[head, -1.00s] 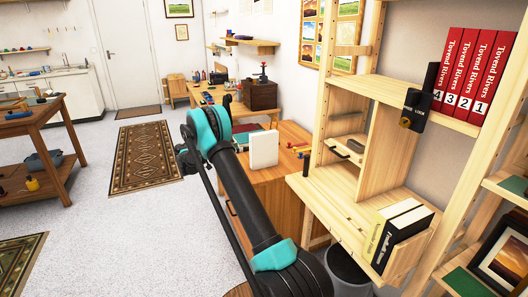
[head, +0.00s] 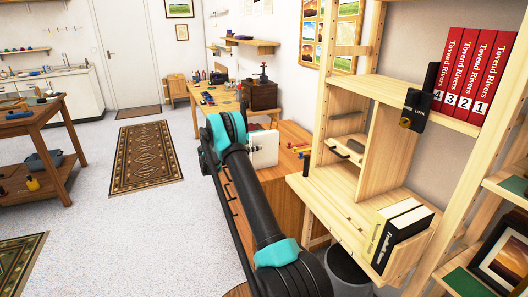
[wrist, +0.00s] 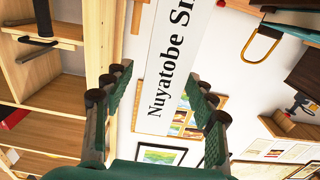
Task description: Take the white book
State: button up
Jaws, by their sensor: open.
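The white book (head: 264,149) stands upright on the wooden desk in the head view, just right of my arm, which covers part of its left side. In the wrist view the white spine of the book (wrist: 172,60) shows black lettering and runs between my fingers. My gripper (wrist: 158,88) is open, with one green-padded finger on each side of the spine. I cannot tell how deep the book is between the fingers. My gripper is hidden behind my arm in the head view.
The wooden desk (head: 283,187) also holds small red and yellow items (head: 301,149). A shelf unit (head: 345,190) stands close on the right, with two books (head: 400,230) lower down and red volumes (head: 473,78) above. Open floor (head: 110,235) lies to the left.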

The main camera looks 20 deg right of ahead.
aim_at(264, 141)
jog(key=shift+w+d+r, duration=0.1)
jog(key=shift+d+r, duration=0.1)
jog(key=shift+d, duration=1.2)
jog(key=shift+w+d+r, duration=0.1)
jog(key=shift+d+r, duration=0.05)
jog(key=shift+d, duration=1.25)
grip_shut()
